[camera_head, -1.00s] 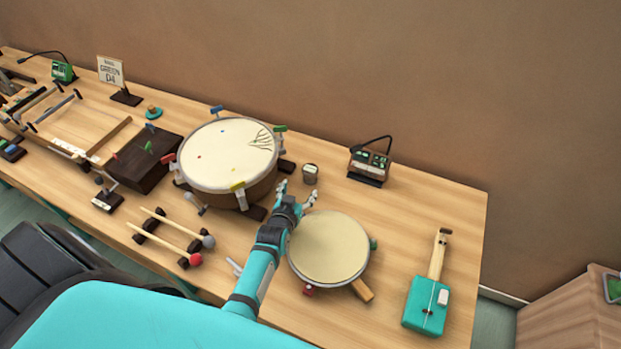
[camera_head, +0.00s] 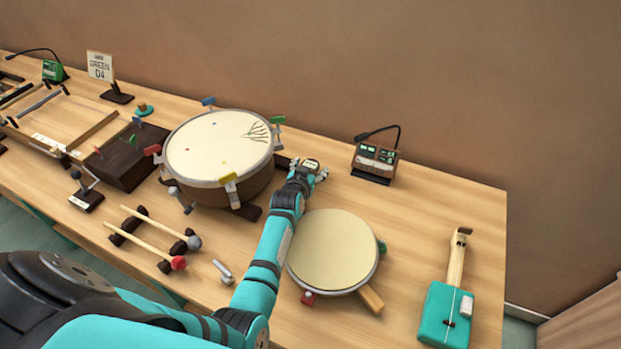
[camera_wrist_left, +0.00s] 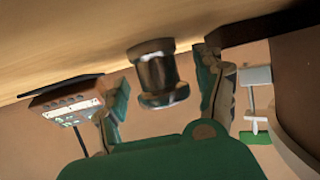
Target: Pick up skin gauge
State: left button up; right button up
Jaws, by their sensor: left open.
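The skin gauge, which I take to be the small dark-and-silver cylinder (camera_head: 312,163), stands on the table between the large drum (camera_head: 220,150) and the radio-like box. In the left wrist view the cylinder (camera_wrist_left: 158,73) sits between the two fingers, with gaps on both sides. My left gripper (camera_head: 308,172) is open around the near side of it, and its fingers partly hide it in the head view. The open fingers also show in the left wrist view (camera_wrist_left: 163,95). My right gripper is not in view.
A flat round drum (camera_head: 333,250) lies just in front of my left gripper. A teal stringed instrument (camera_head: 447,310) lies at the far right. Mallets (camera_head: 155,240) rest at the left front.

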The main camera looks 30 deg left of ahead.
pick_arm(q)
jog(key=shift+w, duration=0.1)
jog(key=c, duration=1.3)
jog(key=shift+r, duration=0.15)
grip_shut()
